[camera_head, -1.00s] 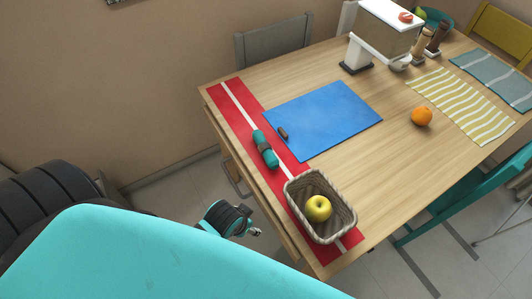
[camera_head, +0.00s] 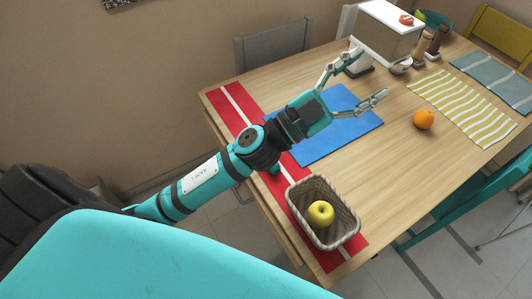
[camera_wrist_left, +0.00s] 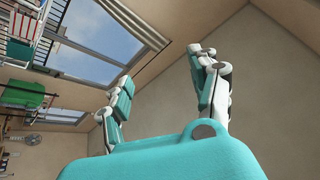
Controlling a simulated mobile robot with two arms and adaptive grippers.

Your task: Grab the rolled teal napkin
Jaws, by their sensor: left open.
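The rolled teal napkin (camera_head: 275,169) is almost wholly hidden behind my left arm in the head view. Only a small teal end shows below the arm, on the red runner (camera_head: 235,102). My left gripper (camera_head: 369,73) is open and empty, with its fingers spread over the far part of the blue mat (camera_head: 330,140), beyond the napkin. In the left wrist view, the open fingers (camera_wrist_left: 163,72) point up toward wall and ceiling, with nothing between them. My right gripper is not in view.
A wicker basket (camera_head: 350,230) with a yellow apple (camera_head: 320,213) stands on the runner's near end. An orange (camera_head: 424,119) lies beside a striped placemat (camera_head: 462,105). A white-topped box (camera_head: 388,38) stands close behind the gripper. Table between basket and orange is bare.

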